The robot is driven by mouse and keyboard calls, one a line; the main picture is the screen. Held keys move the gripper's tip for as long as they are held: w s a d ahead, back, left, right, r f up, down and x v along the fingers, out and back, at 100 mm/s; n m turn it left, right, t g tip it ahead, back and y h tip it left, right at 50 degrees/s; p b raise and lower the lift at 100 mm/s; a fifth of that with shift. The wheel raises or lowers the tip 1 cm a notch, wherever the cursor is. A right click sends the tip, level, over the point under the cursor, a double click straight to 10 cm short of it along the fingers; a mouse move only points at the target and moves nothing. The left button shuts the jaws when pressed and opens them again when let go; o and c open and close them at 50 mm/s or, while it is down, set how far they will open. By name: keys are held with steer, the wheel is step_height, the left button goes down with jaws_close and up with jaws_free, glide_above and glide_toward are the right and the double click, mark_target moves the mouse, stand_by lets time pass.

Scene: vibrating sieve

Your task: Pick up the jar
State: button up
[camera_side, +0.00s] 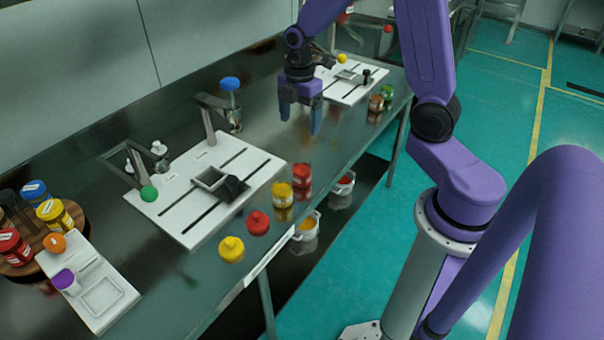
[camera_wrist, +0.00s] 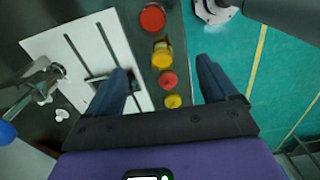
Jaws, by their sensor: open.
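My gripper (camera_side: 300,112) is open and empty above the bench in the side view, pointing down. Its two fingers also show in the wrist view (camera_wrist: 162,88). Near the bench's front edge, a red jar (camera_side: 302,176) stands beside a yellow jar (camera_side: 282,192). A red object (camera_side: 258,222) and a yellow object (camera_side: 231,248), like lids, lie closer to the side camera. The wrist view shows a red round thing (camera_wrist: 152,17), a yellow jar (camera_wrist: 162,55), and smaller red and yellow pieces below in a row. The gripper is apart from them all.
A white slotted board (camera_side: 210,185) with a clamp lies beside the jars. A blue-knobbed fixture (camera_side: 229,84) rises behind it. A round wooden holder (camera_side: 75,215) with several jars and a small white tray (camera_side: 100,295) stand at left. Another white board (camera_side: 352,80) lies far back.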

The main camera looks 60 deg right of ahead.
steer(key=w+d+f, duration=0.1)
steer(key=d, duration=0.2)
glide_toward(302, 172)
steer(key=w+d+f, duration=0.2)
steer(key=d+f, duration=0.1)
steer(key=f, duration=0.2)
steer(key=shift+n, duration=0.3)
steer(key=shift+s+a+f, duration=0.1)
steer(key=shift+a+f, duration=0.1)
steer(key=shift+f, duration=1.2)
steer(key=shift+s+a+f, duration=0.1)
steer(key=shift+a+f, duration=0.05)
steer(key=shift+f, duration=1.25)
steer(key=c, duration=1.1)
